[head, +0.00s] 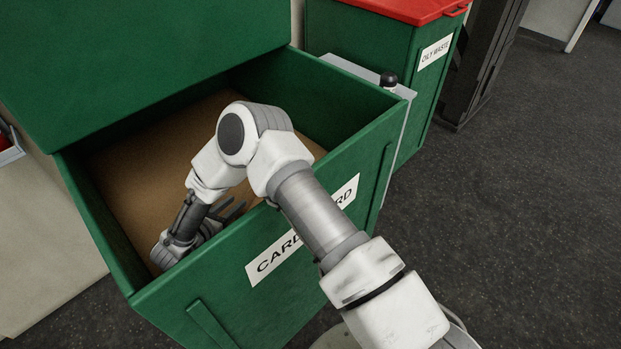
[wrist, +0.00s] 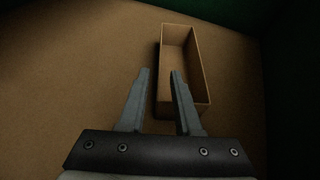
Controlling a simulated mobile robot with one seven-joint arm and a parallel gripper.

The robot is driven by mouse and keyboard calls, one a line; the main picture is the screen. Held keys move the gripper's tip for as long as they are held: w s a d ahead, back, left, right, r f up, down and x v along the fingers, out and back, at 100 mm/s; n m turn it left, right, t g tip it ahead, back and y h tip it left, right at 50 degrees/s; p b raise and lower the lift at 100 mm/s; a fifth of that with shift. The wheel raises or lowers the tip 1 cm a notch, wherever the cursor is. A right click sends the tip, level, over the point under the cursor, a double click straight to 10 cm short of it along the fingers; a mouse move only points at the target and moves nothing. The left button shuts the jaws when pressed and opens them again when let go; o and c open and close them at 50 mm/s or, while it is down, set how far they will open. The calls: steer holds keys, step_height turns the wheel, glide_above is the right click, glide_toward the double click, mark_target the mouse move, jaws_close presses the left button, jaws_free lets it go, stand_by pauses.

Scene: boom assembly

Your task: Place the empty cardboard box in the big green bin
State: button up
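The big green bin (head: 120,262) stands open in the head view, with a partly hidden label starting "CARD" on its front. My arm reaches over the front wall into it. My gripper (head: 236,206) is inside the bin. The wrist view shows my gripper (wrist: 160,72) open, its two fingers apart with nothing held between them. The empty cardboard box (wrist: 198,76), open-topped, rests on the brown surface inside the bin, past the fingertips and a little right. The right finger overlaps the box in the picture; I cannot tell whether they touch. The box is not visible in the head view.
A smaller green bin (head: 360,43) with a red lid and an "OILY WASTE" label stands behind to the right. A grey panel with a black knob (head: 389,79) is beside the big bin. Dark floor (head: 530,200) at the right is clear.

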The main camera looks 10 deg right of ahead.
steer(key=w+a+r+n+t+y, duration=0.1)
steer(key=w+r+n+y, duration=0.35)
steer(key=r, duration=0.35)
steer(key=w+a+r+n+t+y, duration=0.1)
steer(key=w+a+r+n+y, duration=0.15)
steer(key=w+r+n, duration=0.45)
steer(key=s+d+r+n+g+y, duration=0.1)
steer(key=s+d+r+n+y, duration=0.15)
steer(key=r+n, duration=0.4)
steer(key=s+d+r+n+y, duration=0.1)
steer(key=s+d+r+n, duration=0.15)
steer(key=r+n, duration=0.35)
steer(key=s+d+r+n+g+h, duration=0.1)
steer(key=s+d+r+n+g, duration=0.2)
steer(key=s+d+n, duration=0.6)
steer(key=s+d+r+n+g+h, duration=0.2)
steer(key=s+d+n, duration=0.7)
steer(key=s+d, duration=0.6)
steer(key=s+r+g, duration=0.1)
steer(key=s+g, duration=0.1)
steer(key=s, duration=0.5)
steer(key=shift+s+d, duration=0.2)
steer(key=shift+d, duration=0.2)
steer(key=shift+h, duration=0.25)
